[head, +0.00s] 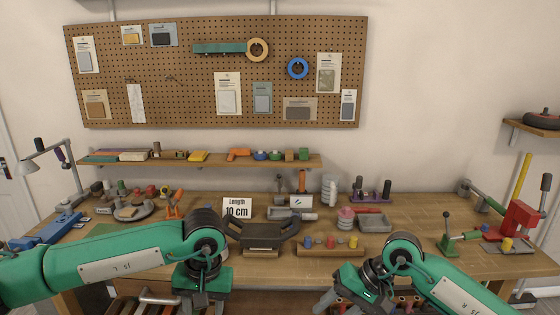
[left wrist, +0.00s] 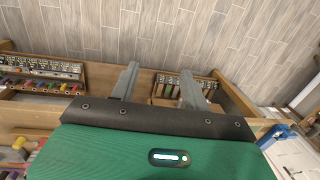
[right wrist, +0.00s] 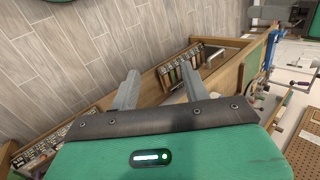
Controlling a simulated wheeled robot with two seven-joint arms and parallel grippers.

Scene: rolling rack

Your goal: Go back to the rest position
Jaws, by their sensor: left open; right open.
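My left gripper (head: 200,303) hangs low in front of the bench's front edge in the head view, fingers pointing down. In the left wrist view its two grey fingers (left wrist: 160,88) are apart with nothing between them. My right gripper (head: 343,302) is also low at the front edge, right of the middle. In the right wrist view its fingers (right wrist: 160,88) are spread and empty. Both wrist views look down past the bench front to the floor.
A pegboard (head: 180,90) hangs behind. Plank floor (left wrist: 200,30) lies open before the bench.

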